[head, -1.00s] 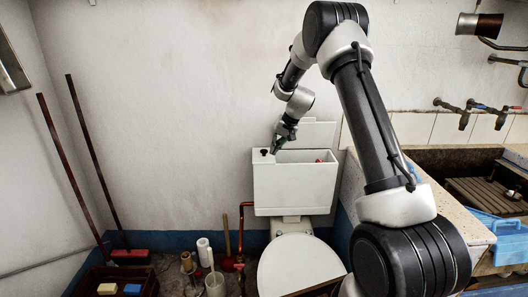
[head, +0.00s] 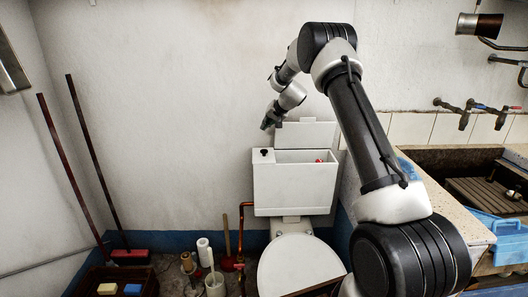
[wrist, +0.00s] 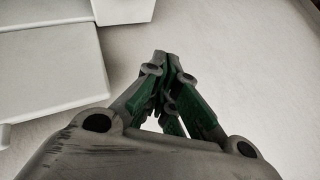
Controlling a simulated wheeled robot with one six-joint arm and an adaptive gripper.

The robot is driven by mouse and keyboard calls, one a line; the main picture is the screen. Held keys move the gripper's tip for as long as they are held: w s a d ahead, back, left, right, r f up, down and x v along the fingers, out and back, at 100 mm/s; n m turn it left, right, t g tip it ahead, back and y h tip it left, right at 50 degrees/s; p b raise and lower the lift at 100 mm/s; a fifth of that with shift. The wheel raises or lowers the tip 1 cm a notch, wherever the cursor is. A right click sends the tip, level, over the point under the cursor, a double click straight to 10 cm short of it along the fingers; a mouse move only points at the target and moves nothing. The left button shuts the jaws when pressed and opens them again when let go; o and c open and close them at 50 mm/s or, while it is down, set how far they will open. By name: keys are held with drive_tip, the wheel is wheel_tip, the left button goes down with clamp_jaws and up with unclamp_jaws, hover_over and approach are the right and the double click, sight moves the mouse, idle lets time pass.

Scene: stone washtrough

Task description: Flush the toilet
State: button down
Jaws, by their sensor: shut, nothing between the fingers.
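The white toilet has a cistern (head: 294,192) on the back wall, and its bowl lid (head: 298,264) is down. The cistern top is open over most of its width, with a bit of red showing inside. A white panel (head: 306,135) stands upright behind the opening. A small black knob (head: 264,152) sits on the cistern's top left. My gripper (head: 270,124) is shut and empty, above the knob and apart from it. In the wrist view the closed fingers (wrist: 167,62) point at the pale wall, with white panels at left.
A stone washtrough (head: 462,180) with a blue crate (head: 500,236) stands at right. Brushes, a plunger (head: 228,262) and bottles crowd the floor left of the toilet. Two long-handled brooms lean at far left. The wall left of the cistern is clear.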

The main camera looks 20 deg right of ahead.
sight(264, 151)
drive_tip(key=shift+f, duration=4.3)
drive_tip(key=shift+f, duration=0.35)
drive_tip(key=shift+f, duration=0.9)
drive_tip(key=shift+r, duration=1.25)
